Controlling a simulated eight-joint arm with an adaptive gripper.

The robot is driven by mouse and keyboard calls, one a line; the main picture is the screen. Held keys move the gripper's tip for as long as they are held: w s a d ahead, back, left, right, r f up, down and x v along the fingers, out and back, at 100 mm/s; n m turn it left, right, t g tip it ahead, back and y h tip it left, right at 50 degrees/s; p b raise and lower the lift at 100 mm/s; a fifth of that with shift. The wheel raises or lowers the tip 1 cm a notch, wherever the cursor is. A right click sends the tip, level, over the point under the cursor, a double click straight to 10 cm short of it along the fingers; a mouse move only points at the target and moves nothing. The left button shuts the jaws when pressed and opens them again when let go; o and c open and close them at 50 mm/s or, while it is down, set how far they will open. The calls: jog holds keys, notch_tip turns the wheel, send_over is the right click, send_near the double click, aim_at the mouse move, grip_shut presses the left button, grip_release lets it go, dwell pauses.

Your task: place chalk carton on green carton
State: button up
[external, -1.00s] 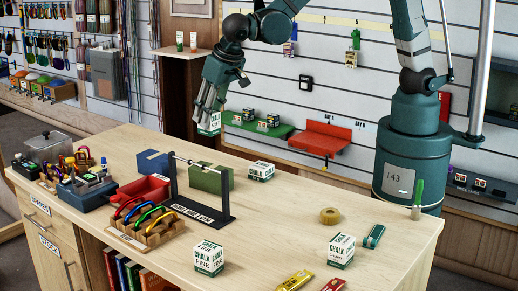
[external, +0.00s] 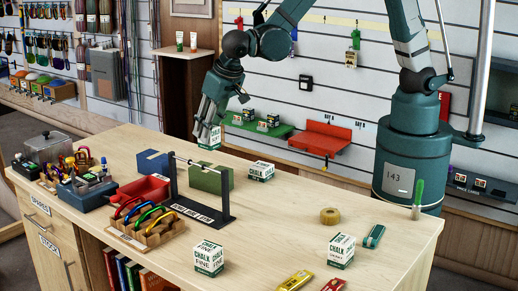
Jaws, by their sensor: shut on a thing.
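My gripper (external: 207,124) points down and is shut on a white and green chalk carton (external: 210,138). The carton hangs in the air, above the green carton (external: 206,180) in the picture, with a gap between them. Its exact distance in depth is hard to tell. The green carton stands on the table behind a black stand with a horizontal metal rod (external: 204,166), which hides part of it.
Other chalk cartons stand at the back (external: 261,171), front (external: 208,259) and right (external: 341,251). The table's middle right is mostly clear.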

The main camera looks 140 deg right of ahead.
aim_at(216, 131)
jog(key=shift+f, duration=1.35)
jog(key=shift+f, duration=0.1)
jog(key=shift+f, duration=1.95)
jog(key=shift+f, duration=0.2)
jog(key=o, duration=0.9)
jog(key=shift+o, duration=0.2)
jog(key=shift+r, duration=0.2)
jog(key=shift+v, duration=6)
jog(key=shift+a, duration=0.1)
